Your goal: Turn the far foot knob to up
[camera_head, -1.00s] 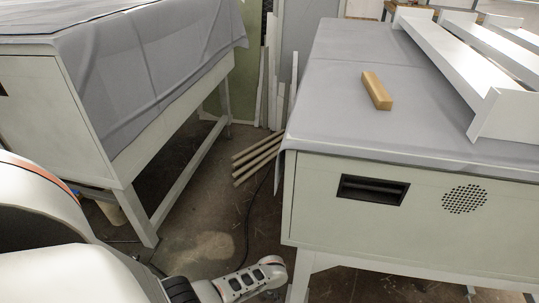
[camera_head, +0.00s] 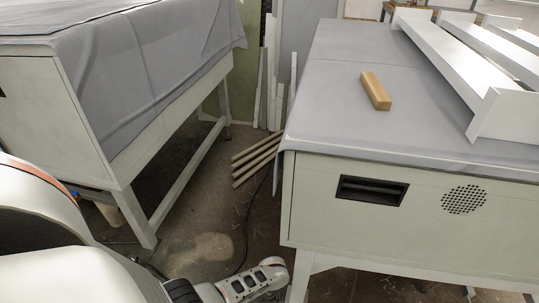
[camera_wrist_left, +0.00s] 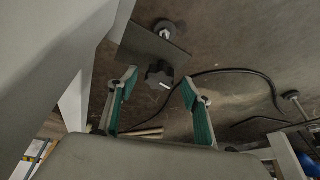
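A black star-shaped knob (camera_wrist_left: 158,75) with a short white mark shows in the left wrist view, by the lower edge of a dark flat plate (camera_wrist_left: 150,48). A round foot with a dark knob-like part (camera_wrist_left: 165,30) shows just above the plate. My left gripper (camera_wrist_left: 159,83) is open, with a green-padded finger on each side of the star knob. I cannot tell whether either finger touches it. In the head view only part of my left arm shows at the bottom; the gripper and knob are hidden there. My right gripper is not in view.
The right-hand machine (camera_head: 325,222) stands on pale legs, with a wood block (camera_head: 376,91) on top. A draped table (camera_head: 150,150) stands at left. Poles (camera_head: 257,158) lie on the floor between them. A black cable (camera_wrist_left: 240,72) and another foot (camera_wrist_left: 291,95) show in the wrist view.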

